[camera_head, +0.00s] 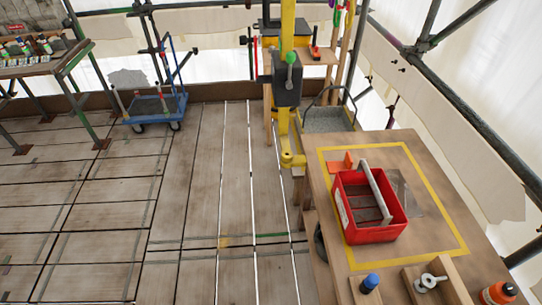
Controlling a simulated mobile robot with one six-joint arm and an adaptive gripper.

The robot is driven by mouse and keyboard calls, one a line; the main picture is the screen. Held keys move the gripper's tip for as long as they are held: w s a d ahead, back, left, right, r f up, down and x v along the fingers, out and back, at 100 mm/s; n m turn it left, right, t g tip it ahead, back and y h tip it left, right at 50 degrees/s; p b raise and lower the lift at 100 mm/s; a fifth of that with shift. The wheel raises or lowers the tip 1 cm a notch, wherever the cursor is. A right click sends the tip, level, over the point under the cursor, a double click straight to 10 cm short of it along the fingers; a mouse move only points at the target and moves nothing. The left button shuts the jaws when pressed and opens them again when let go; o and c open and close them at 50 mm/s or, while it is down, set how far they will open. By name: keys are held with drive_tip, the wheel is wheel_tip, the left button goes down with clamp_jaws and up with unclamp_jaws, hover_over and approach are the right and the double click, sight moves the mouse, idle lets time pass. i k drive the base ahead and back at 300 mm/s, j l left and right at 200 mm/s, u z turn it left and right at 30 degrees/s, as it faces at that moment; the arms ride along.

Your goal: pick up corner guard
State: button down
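A small orange-red angular piece (341,163), which looks like the corner guard, lies on the wooden table at the right. It sits just behind the back left corner of a red tote (378,234), inside a yellow taped outline. The tote partly covers its near side, so its full shape cannot be told. My gripper is not in view.
The tote has a grey bar handle. A grey sheet (410,190) lies right of it. A blue-capped item (370,283), a large bolt (431,282) and an orange bottle (500,292) stand in front. A yellow post (288,35) rises behind the table.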

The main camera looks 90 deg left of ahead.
sight(333, 167)
drive_tip(key=u, duration=2.25)
drive_tip(key=j+u, duration=0.15)
drive_tip(key=i+j+z, duration=0.25)
drive_tip(key=j+z, duration=0.15)
drive_tip(key=j, duration=0.3)
drive_tip(key=i+j+z, duration=0.1)
drive_tip(key=j+z, duration=0.3)
drive_tip(key=j, duration=0.35)
drive_tip(key=j+z, duration=0.4)
drive_tip(key=j, duration=0.35)
drive_tip(key=i+j+z, duration=1)
drive_tip(key=i+j, duration=0.3)
drive_tip(key=j, duration=0.3)
